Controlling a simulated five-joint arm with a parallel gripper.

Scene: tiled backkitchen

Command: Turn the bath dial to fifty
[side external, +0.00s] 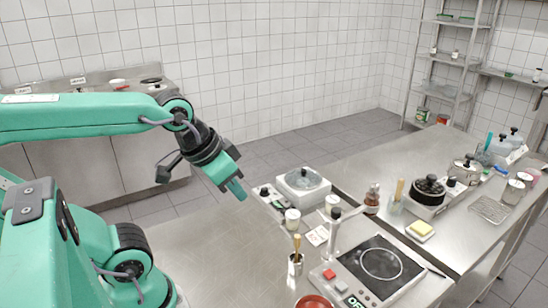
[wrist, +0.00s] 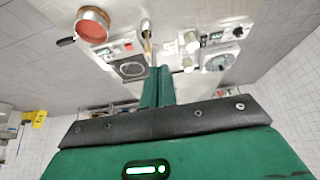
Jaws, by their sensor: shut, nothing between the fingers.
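The white water bath (side external: 303,182) with a round grey lid stands on the steel table, right of my gripper in the side view. Its front panel has a small dark dial (side external: 264,192); the setting is too small to read. The bath (wrist: 220,62) also shows in the wrist view, upside down, right of my fingers. My gripper (side external: 239,191) is shut and empty, pointing down above the table, to the left of the dial and apart from it. Its green fingers (wrist: 158,85) lie together in the wrist view.
White-lidded jars (side external: 292,217) stand in front of the bath. A hotplate (side external: 370,270), a red pan (side external: 314,301) and a holder with a wooden tool (side external: 296,260) are nearer. The table (side external: 215,245) below my gripper is clear.

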